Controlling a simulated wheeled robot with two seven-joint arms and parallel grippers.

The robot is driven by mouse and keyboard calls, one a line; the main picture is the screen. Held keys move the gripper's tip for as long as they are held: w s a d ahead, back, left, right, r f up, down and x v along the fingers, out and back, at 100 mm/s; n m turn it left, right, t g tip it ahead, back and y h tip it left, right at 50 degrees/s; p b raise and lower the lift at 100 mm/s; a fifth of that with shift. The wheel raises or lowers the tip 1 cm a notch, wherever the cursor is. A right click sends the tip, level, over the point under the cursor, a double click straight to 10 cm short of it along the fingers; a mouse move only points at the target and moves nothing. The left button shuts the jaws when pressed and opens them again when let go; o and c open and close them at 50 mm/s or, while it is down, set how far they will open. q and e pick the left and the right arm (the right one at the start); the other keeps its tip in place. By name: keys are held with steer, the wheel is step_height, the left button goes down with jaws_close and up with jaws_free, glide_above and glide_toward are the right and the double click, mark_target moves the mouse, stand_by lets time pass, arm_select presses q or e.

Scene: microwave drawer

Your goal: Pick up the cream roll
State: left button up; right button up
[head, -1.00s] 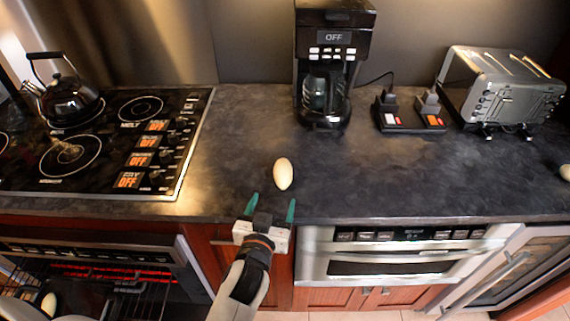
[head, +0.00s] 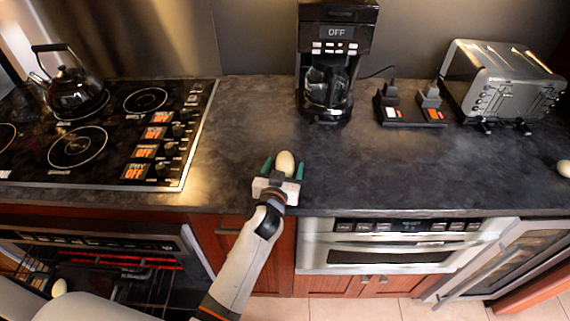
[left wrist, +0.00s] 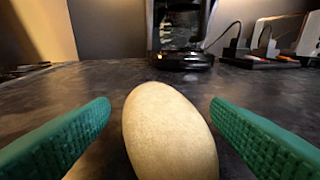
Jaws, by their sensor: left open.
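The cream roll (head: 285,162) is a pale, smooth oval lying on the dark countertop (head: 230,125), near its front edge. My left gripper (head: 283,167) is open, with its two green fingers on either side of the roll. In the left wrist view the roll (left wrist: 168,135) stands between the fingers (left wrist: 160,130), with a visible gap on each side. The roll's near end is cut off by the bottom of that view. My right gripper is not in view.
A coffee maker (head: 332,60) stands behind the roll. A black stove top (head: 100,130) with a kettle (head: 72,85) is at left; a toaster (head: 505,85) and a small black device (head: 408,110) are at right. Another pale oval (head: 564,167) lies at the right edge.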

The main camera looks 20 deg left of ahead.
arm_select(q)
steer(key=c, duration=1.1)
